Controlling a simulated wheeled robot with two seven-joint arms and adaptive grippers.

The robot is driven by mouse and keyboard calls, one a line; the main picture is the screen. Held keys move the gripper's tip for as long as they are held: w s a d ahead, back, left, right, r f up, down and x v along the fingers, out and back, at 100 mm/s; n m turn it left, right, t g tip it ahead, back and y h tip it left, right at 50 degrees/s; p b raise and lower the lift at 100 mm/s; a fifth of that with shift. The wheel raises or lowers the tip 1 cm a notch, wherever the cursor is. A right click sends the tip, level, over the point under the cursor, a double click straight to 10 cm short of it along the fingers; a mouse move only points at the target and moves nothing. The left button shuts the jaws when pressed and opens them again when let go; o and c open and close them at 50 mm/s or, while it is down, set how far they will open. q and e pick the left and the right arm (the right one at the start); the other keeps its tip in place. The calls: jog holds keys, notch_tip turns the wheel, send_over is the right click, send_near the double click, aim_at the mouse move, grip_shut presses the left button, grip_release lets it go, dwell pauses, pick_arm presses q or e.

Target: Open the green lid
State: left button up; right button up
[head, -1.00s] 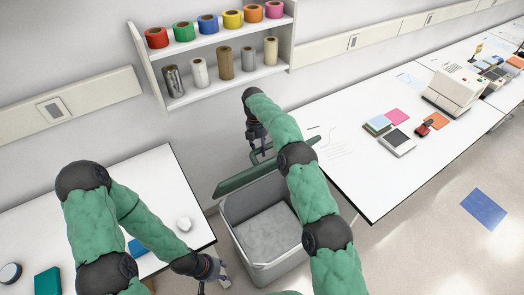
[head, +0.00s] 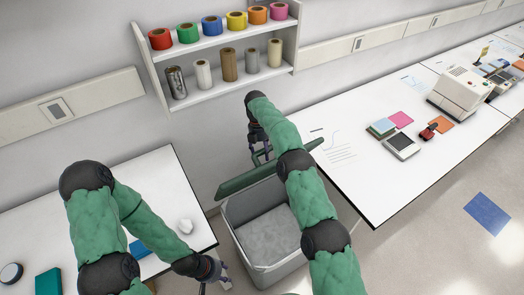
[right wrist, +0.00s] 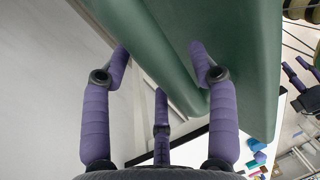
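The green lid (head: 250,180) stands raised and tilted at the back of a grey bin (head: 238,246), whose inside shows from above. The lid also fills the upper middle of the right wrist view (right wrist: 232,60). My right gripper (head: 262,154) is at the lid's far side, near its upper edge. In the right wrist view its purple fingers (right wrist: 160,70) are spread apart, close to the lid; contact is unclear. My left gripper (head: 220,282) is low, left of the bin by the left table's corner; its finger opening is too small to tell.
A white table (head: 365,190) with small devices stands right of the bin. Another white table (head: 160,175) stands at the left. A wall shelf (head: 228,92) with coloured rolls hangs behind. Open floor (head: 420,255) lies at the front right.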

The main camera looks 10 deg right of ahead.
jog(key=shift+s+r, duration=0.15)
jog(key=shift+r, duration=0.25)
jog(key=v, duration=0.3)
jog(key=s+v, duration=0.1)
jog(key=v, duration=0.5)
jog(key=shift+s+d+r, duration=0.25)
jog(key=shift+s+r, duration=0.05)
jog(key=shift+s+f, duration=0.1)
